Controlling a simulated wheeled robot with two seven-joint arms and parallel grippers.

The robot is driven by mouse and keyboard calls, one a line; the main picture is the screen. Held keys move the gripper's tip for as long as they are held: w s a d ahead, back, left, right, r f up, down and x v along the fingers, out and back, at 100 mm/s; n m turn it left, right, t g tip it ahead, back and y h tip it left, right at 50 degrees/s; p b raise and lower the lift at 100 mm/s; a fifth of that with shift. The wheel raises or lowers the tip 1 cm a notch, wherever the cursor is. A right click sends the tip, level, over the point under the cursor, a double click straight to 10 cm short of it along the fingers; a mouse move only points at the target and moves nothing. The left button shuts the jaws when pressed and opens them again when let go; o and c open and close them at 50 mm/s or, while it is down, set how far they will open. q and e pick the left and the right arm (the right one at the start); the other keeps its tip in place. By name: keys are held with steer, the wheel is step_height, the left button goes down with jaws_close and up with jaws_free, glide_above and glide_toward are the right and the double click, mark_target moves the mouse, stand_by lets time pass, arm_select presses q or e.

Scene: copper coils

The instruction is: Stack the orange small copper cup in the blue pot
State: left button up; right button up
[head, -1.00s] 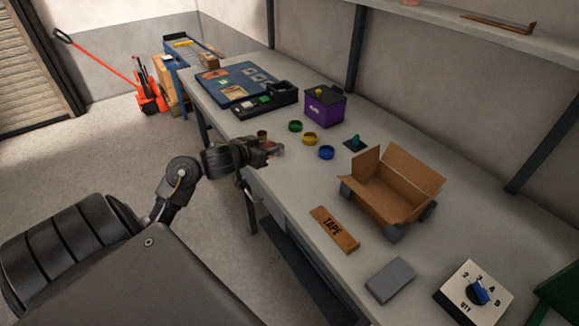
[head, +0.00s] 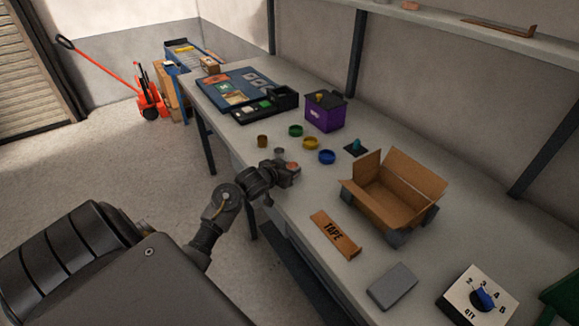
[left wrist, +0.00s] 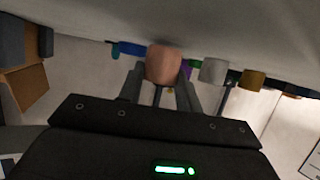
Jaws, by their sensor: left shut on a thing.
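The orange small copper cup (left wrist: 163,64) is between the fingers of my left gripper (left wrist: 160,88) in the left wrist view. In the head view the left gripper (head: 287,172) is over the near edge of the bench, with the cup (head: 293,167) partly showing at its tip. The blue pot (head: 326,157) is a low, open ring on the bench, beyond the gripper and to its right. It also shows as a blue strip (left wrist: 131,48) left of the cup in the left wrist view. My right gripper is out of view.
Yellow (head: 311,143) and green (head: 295,130) pots line up beyond. An open cardboard box (head: 390,195) stands to the right, a purple box (head: 324,111) behind.

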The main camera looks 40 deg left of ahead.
arm_select(q)
steer(key=shift+f, duration=0.1)
steer(key=shift+f, duration=0.1)
steer(key=o, duration=1)
steer(key=shift+c, duration=0.2)
steer(key=shift+f+b, duration=0.15)
steer(key=shift+b, duration=0.2)
steer(key=shift+f+b, duration=0.1)
steer(key=shift+b, duration=0.4)
steer(key=p+v, duration=0.1)
steer(key=v, duration=1)
steer(key=shift+d, duration=0.1)
